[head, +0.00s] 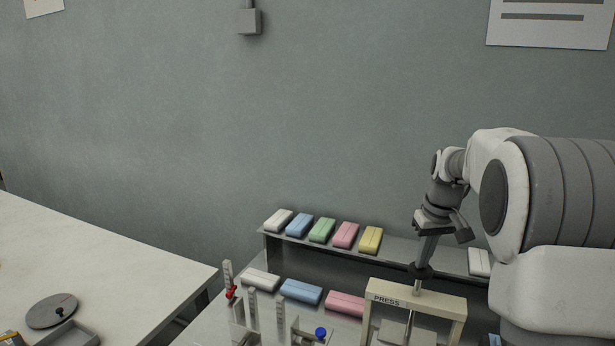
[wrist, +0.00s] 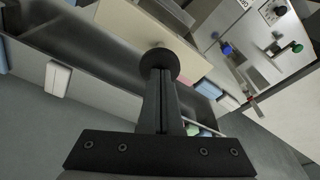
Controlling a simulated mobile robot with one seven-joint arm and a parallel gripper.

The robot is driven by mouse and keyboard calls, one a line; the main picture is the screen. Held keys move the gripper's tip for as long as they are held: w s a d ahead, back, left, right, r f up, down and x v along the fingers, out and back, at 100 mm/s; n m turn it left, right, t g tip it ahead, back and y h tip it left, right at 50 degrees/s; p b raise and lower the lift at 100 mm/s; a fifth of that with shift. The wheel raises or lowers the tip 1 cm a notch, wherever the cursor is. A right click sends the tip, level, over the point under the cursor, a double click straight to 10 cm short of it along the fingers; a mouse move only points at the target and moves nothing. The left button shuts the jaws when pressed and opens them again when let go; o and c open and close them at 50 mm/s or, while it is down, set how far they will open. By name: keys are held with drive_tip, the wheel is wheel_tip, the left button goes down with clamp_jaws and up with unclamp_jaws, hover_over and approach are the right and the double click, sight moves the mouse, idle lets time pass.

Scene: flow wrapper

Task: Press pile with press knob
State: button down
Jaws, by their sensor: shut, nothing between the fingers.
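The press is a cream frame (head: 447,302) marked PRESS, at the lower right of the head view. Its press knob (head: 419,271) is a dark round disc on a thin rod above the crossbar. My gripper (head: 422,261) is shut and empty, pointing down with its fingertips at the top of the knob. In the wrist view the closed fingers (wrist: 161,75) overlap the dark knob (wrist: 158,65); I cannot tell whether they touch. A grey plate (head: 398,330) shows under the crossbar. The pile cannot be made out in either view.
A shelf (head: 335,246) behind the press holds several coloured packs, with more packs below it. A red-marked post (head: 230,293) and a blue knob (head: 320,333) stand left of the press. A separate white table (head: 110,255) is at left.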

wheel_tip(320, 180, up, 14)
drive_tip(key=p, duration=1)
drive_tip(key=s+a+r+t, duration=0.1)
drive_tip(key=s+a+r, duration=0.25)
drive_tip(key=s, duration=0.35)
drive_tip(key=s+a+r+t, duration=0.1)
drive_tip(key=s+a+r, duration=0.1)
drive_tip(key=s+a, duration=0.35)
drive_tip(key=s+a+f, duration=0.1)
drive_tip(key=s+f, duration=0.1)
drive_tip(key=s, duration=0.7)
drive_tip(key=s+a+f+m+t+b, duration=0.1)
drive_tip(key=s+f, duration=0.2)
drive_tip(key=s, duration=0.6)
drive_tip(key=shift+s+a+f+b, duration=0.15)
drive_tip(key=shift+s+b, duration=0.05)
drive_tip(key=shift+b, duration=0.1)
